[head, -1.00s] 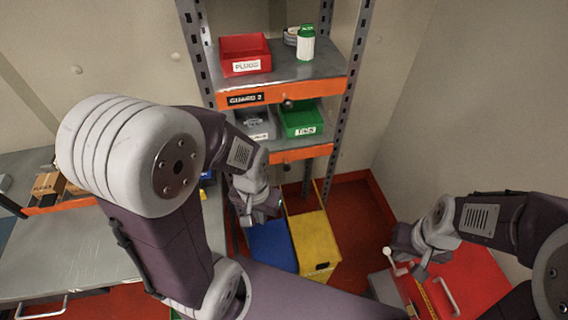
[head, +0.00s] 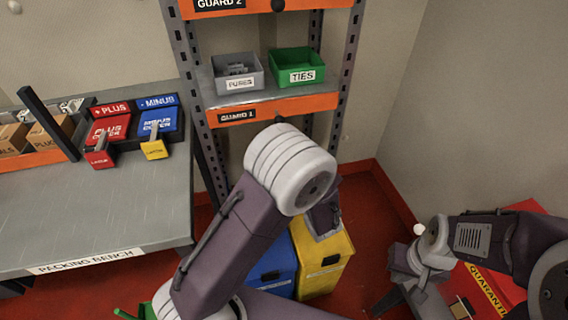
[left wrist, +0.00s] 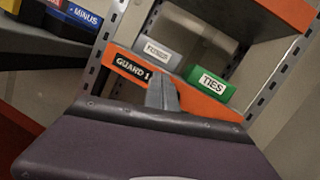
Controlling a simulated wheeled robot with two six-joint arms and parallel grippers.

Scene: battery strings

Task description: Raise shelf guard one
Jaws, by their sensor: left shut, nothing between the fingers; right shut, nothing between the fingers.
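Shelf guard one is the orange strip (head: 305,105) along the front edge of the lower shelf, with a black GUARD 1 label and a dark knob at its middle. The bins show above it. In the left wrist view the guard (left wrist: 205,101) runs tilted across the middle. My left gripper (left wrist: 162,82) shows there as shut grey fingers, overlapping the guard just right of its label; contact cannot be told. In the head view my left arm hides that gripper. My right gripper (head: 388,300) is low at the right, shut and empty, away from the shelf.
A grey FUSES bin (head: 237,72) and a green TIES bin (head: 296,67) stand on the shelf. Guard two (head: 325,3) is above. The packing bench (head: 110,215) is left. Blue (head: 272,265) and yellow (head: 325,262) bins stand below the shelf.

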